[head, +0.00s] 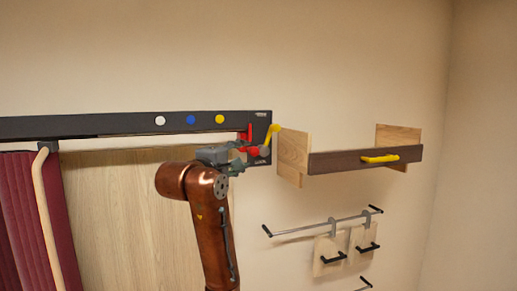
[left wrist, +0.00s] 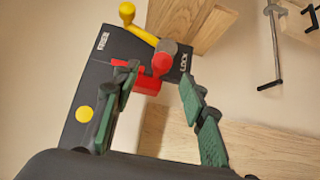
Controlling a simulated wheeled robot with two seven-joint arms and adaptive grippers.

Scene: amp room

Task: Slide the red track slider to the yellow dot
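The black track (head: 120,124) runs along the wall with a white dot, a blue dot and the yellow dot (head: 220,119). The red track slider (head: 250,132) is at the track's right end, to the right of the yellow dot. My left gripper (head: 245,156) is at the slider, partly covering it. In the left wrist view, its green-padded fingers (left wrist: 159,78) are spread, with the red slider's knob (left wrist: 161,64) between their tips. One finger overlaps the slider's red body; contact cannot be told. The yellow dot also shows there (left wrist: 84,114). My right gripper is out of view.
A yellow lever (head: 271,134) with a grey pivot sits beside the slider at the track end. A wooden shelf with a dark front (head: 340,159) stands close to the right. Below it is a metal rail (head: 310,229). A dark red curtain (head: 20,220) hangs at left.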

